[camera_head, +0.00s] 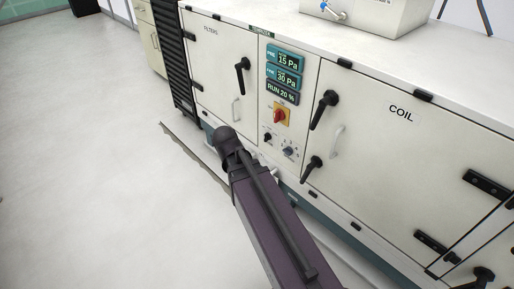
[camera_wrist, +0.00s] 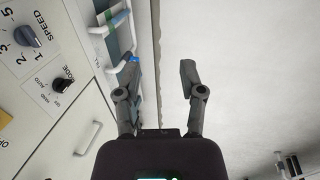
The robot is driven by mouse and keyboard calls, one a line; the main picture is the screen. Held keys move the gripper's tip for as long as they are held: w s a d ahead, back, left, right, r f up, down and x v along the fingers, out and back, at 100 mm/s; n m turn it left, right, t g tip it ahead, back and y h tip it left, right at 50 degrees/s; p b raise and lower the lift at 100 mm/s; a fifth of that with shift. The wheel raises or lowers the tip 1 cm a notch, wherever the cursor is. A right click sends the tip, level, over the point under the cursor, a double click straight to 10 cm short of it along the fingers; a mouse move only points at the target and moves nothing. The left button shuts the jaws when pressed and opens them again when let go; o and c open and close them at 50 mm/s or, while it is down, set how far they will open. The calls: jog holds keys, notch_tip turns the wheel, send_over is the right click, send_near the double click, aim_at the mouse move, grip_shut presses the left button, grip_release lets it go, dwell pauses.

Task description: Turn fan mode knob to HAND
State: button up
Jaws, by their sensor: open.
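The fan mode knob (camera_wrist: 62,84) is small and black, at the left of the wrist view, with MODE, AUTO and HAND lettering around it. I cannot tell clearly which label its pointer faces. In the head view the mode knob (camera_head: 267,137) sits low on the control panel (camera_head: 268,100), under the red and yellow switch. My gripper (camera_wrist: 160,74) is open and empty, to the right of the knob in the wrist view and apart from it. In the head view the gripper's fingers are hidden behind my arm.
The grey speed knob (camera_wrist: 27,37) is close beside the mode knob; it also shows in the head view (camera_head: 288,151). The red switch (camera_head: 281,116) is above. Black door handles (camera_head: 323,109) and pale grips (camera_head: 337,141) stick out nearby. The floor (camera_head: 90,120) at left is clear.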

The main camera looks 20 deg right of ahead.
jog(key=w+d+f+n+t+h+b, duration=0.25)
jog(key=w+d+n+h+b, duration=0.3)
jog(key=w+n, duration=0.35)
jog(key=n+t+h+b, duration=0.2)
jog(key=n+h+b, duration=0.3)
jog(key=n+b, duration=0.3)
send_near(265, 135)
jog(key=shift+s+a+r+n+g+p, duration=0.1)
jog(key=shift+a+r+n+p, duration=0.15)
jog(key=shift+a, duration=0.3)
jog(key=shift+s+a+r+n+g+p, duration=0.15)
jog(key=shift+a+r+p, duration=0.1)
jog(key=shift+a, duration=0.35)
jog(key=shift+s+a+r+n+p, duration=0.1)
jog(key=shift+a+r+n+p, duration=0.15)
jog(key=shift+a, duration=0.3)
jog(key=shift+w+d+f, duration=0.1)
jog(key=b+x, duration=0.5)
jog(key=x, duration=0.8)
jog(key=shift+d+f, duration=0.2)
jog(key=shift+f, duration=0.1)
grip_shut()
jog(key=shift+r, duration=0.1)
jog(key=shift+d, duration=0.1)
